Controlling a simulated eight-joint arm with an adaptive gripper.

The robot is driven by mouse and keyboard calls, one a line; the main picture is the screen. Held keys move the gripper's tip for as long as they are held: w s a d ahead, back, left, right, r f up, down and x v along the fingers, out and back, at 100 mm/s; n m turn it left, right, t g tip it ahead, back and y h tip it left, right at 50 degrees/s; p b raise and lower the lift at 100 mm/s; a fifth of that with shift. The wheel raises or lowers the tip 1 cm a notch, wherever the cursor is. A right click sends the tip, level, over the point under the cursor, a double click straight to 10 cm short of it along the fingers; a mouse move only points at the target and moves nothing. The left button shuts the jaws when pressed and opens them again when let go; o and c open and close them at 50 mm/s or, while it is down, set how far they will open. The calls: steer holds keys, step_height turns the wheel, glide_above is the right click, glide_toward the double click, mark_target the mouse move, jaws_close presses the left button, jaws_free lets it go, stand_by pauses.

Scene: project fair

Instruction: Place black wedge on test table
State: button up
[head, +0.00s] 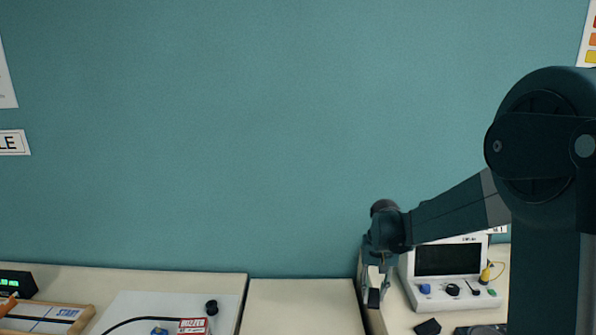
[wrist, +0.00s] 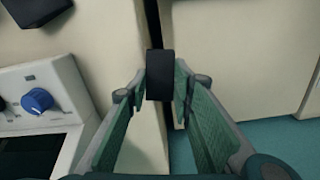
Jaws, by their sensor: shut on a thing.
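My gripper (head: 374,288) points down near the left edge of the table at the right (head: 396,318). It is shut on a black wedge (wrist: 160,76); the same dark piece shows at the fingertips in the head view (head: 374,298). In the wrist view the wedge is between both green-lined fingers (wrist: 163,85), above the edge near a gap between pale furniture. A second black piece (head: 428,327) lies on the right table and shows at the top left of the wrist view (wrist: 36,12). I cannot tell which surface is the test table.
A white instrument (head: 455,283) with a dark screen and knobs stands right of my gripper. A middle pale surface (head: 300,305) is bare. The left table (head: 150,279) carries a white board (head: 140,304) with a buzzer label and black cable, and a wooden frame (head: 50,318).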

steer(key=shift+w+d+r+n+p, duration=0.1)
steer(key=shift+d+r+n+p, duration=0.2)
steer(key=shift+d, duration=0.25)
steer(key=shift+d+r+n+p, duration=0.2)
steer(key=shift+d+p, duration=0.15)
steer(key=shift+d, duration=0.2)
steer(key=shift+w+d+n+p, duration=0.1)
steer(key=shift+d+n+p, duration=0.45)
steer(key=shift+d, duration=0.3)
steer(key=shift+f, duration=0.1)
steer(key=w+a+f, duration=0.1)
steer(key=a+f, duration=0.1)
steer(key=a, duration=1)
steer(key=w+a+f+p, duration=0.1)
steer(key=w+a+f, duration=0.1)
steer(key=a, duration=1)
steer(key=shift+w+a+f, duration=0.25)
steer(key=shift+a+f, duration=0.05)
steer(key=shift+f, duration=0.45)
steer(key=shift+f+b, duration=0.3)
steer(key=shift+f, duration=2.85)
steer(key=shift+f, duration=0.1)
